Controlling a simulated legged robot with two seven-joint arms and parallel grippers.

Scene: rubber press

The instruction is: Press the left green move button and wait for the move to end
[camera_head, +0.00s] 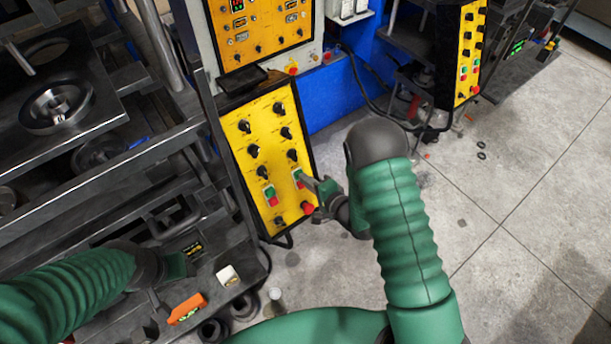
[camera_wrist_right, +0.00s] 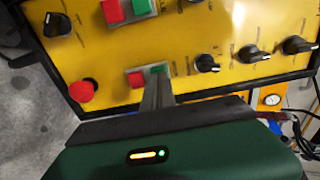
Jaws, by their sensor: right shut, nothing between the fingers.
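The yellow control panel (camera_head: 262,150) stands tilted in the middle of the head view. Its left button pair has a green button (camera_head: 268,189) above a red one. The right pair (camera_head: 297,175) also has green over red. My right gripper (camera_head: 313,181) is shut and empty at the panel's right side, its tips by the right pair. In the right wrist view the shut fingers (camera_wrist_right: 157,82) overlap the lower button pair (camera_wrist_right: 136,78); contact is unclear. The other pair's green button (camera_wrist_right: 143,6) is uncovered there. My left gripper (camera_head: 178,266) is low at left, its fingers unclear.
A red mushroom button (camera_head: 307,208) and several black knobs are on the panel. A black machine frame (camera_head: 95,155) fills the left. An orange object (camera_head: 187,308) and a white block (camera_head: 228,275) lie below it. Open concrete floor (camera_head: 520,190) lies to the right.

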